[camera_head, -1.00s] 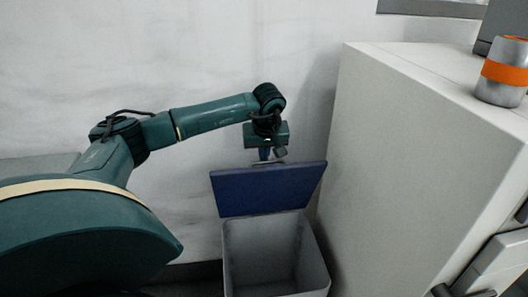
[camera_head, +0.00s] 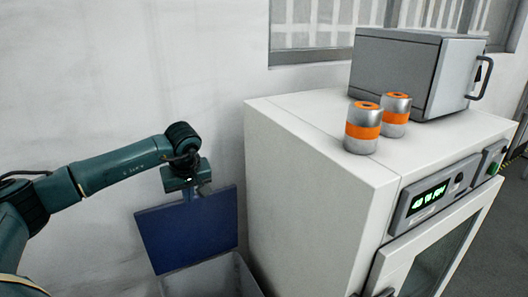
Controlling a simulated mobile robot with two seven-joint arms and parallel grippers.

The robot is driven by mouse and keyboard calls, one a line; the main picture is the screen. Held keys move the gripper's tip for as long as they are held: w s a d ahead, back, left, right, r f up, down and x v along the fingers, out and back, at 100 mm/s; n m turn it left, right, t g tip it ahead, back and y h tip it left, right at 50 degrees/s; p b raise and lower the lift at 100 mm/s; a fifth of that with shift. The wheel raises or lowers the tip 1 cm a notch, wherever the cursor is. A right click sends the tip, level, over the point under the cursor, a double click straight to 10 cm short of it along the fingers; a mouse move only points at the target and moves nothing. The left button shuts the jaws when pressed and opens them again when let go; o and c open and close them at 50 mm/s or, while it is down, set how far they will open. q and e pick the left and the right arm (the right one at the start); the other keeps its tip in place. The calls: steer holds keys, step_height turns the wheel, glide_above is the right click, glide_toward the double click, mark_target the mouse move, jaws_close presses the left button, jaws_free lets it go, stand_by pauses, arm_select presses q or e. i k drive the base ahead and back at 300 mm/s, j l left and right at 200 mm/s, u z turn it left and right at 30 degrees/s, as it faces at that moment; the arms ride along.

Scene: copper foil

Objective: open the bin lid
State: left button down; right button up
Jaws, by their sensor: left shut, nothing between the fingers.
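The grey bin (camera_head: 218,279) stands at the bottom of the head view, with its lower part cut off by the frame edge. Its dark blue lid (camera_head: 190,232) is raised and leans up at the back, so the bin's mouth is uncovered. My left gripper (camera_head: 188,196) points down at the lid's top edge, its fingers shut and empty. Whether the fingertips touch the lid or are just behind it I cannot tell. My right gripper is out of view.
A white cabinet (camera_head: 310,205) with a green display (camera_head: 428,197) stands close to the bin's right. Two silver cans with orange bands (camera_head: 362,128) (camera_head: 396,115) and a grey box-shaped appliance (camera_head: 395,75) stand on top. A pale wall (camera_head: 130,70) is behind the bin.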

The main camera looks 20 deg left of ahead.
mark_target(175, 235)
steer(key=k+l, duration=0.75)
steer(key=l, duration=0.2)
